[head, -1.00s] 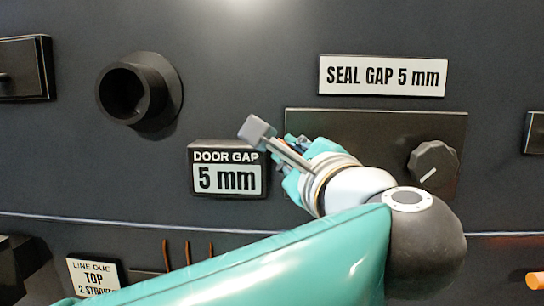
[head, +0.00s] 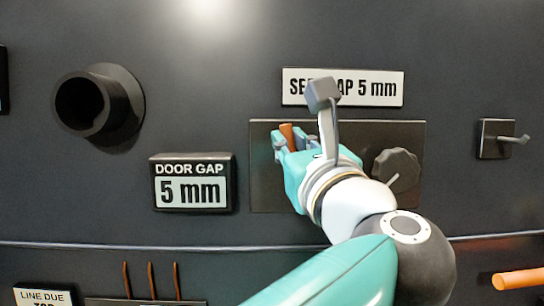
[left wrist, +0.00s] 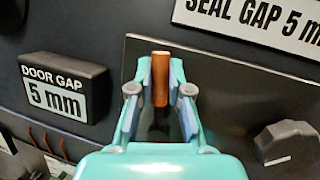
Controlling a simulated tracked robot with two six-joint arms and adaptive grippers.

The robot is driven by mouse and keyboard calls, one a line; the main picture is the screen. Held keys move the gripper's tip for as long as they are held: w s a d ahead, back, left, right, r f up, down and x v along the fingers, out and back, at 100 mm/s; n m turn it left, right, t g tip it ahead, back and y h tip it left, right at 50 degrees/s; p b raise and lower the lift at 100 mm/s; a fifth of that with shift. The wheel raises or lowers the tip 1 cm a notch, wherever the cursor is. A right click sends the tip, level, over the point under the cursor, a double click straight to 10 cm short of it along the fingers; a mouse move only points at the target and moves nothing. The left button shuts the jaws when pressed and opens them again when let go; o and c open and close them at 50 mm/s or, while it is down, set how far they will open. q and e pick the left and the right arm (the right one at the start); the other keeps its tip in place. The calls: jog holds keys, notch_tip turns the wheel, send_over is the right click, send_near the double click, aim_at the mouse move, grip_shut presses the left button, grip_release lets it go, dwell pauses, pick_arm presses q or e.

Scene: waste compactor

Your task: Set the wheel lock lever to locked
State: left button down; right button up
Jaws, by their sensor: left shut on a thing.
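An orange-brown lever handle (head: 287,134) stands out at the left part of a dark plate (head: 262,195) on the wall. I take it to be the wheel lock lever; no label for it can be read. My left gripper (head: 283,143) is shut on it. In the left wrist view the handle (left wrist: 160,78) stands nearly upright between the two fingers of the gripper (left wrist: 160,92). Its base is dark and partly hidden by the gripper. My right gripper is not in view.
A dark knob (head: 397,166) sits on the same plate, right beside my left wrist. A "SEAL GAP 5 mm" sign (head: 380,88) is above, a "DOOR GAP 5 mm" sign (head: 192,183) left. A black round tube (head: 92,105) juts out further left. A small hook (head: 497,138) is at right.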

pick_arm(q)
jog(key=shift+w+d+f+m+h, duration=0.1)
jog(key=shift+d+f+m+h, duration=0.15)
jog(key=shift+d+m, duration=0.3)
jog(key=shift+w+d+f+m+h, duration=0.1)
jog(key=shift+d+f+m+h, duration=0.2)
jog(key=shift+m, duration=0.45)
jog(key=c, duration=1.4)
grip_release()
jog(key=shift+o, duration=0.2)
jog(key=shift+a+r+t, duration=0.1)
jog(key=shift+r+t, duration=0.05)
jog(key=shift+t, duration=0.15)
jog(key=v, duration=1.2)
